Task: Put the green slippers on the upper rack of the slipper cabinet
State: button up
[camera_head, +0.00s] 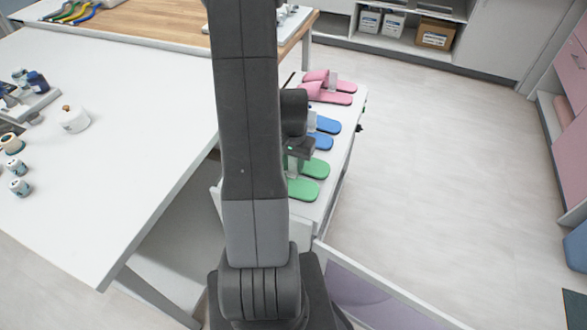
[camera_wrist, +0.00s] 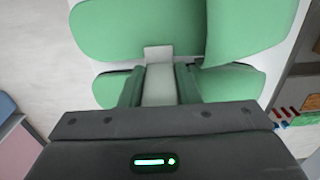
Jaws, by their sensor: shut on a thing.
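The green slippers (camera_head: 303,190) lie side by side on a narrow white surface (camera_head: 345,100), nearest me in a row of slippers. In the wrist view, the green slippers (camera_wrist: 112,28) spread to both sides of a pale grey upright piece (camera_wrist: 158,80) at their middle. My gripper (camera_wrist: 160,85) is shut on that piece, with a dark finger on each side. In the head view, my gripper (camera_head: 293,165) is at the left part of the slippers, and my arm hides some of them. I cannot tell whether they are lifted off the surface.
Blue slippers (camera_head: 325,125) and pink slippers (camera_head: 330,95) lie further along the same surface. A white table (camera_head: 110,170) with small jars stands at left. A pink-fronted cabinet (camera_head: 572,75) is at the right edge. The floor (camera_head: 450,170) between is clear.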

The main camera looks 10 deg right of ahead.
aim_at(293, 171)
jog(key=shift+f, duration=1.85)
jog(key=shift+f, duration=0.2)
jog(key=o, duration=1.1)
jog(key=shift+r, duration=0.1)
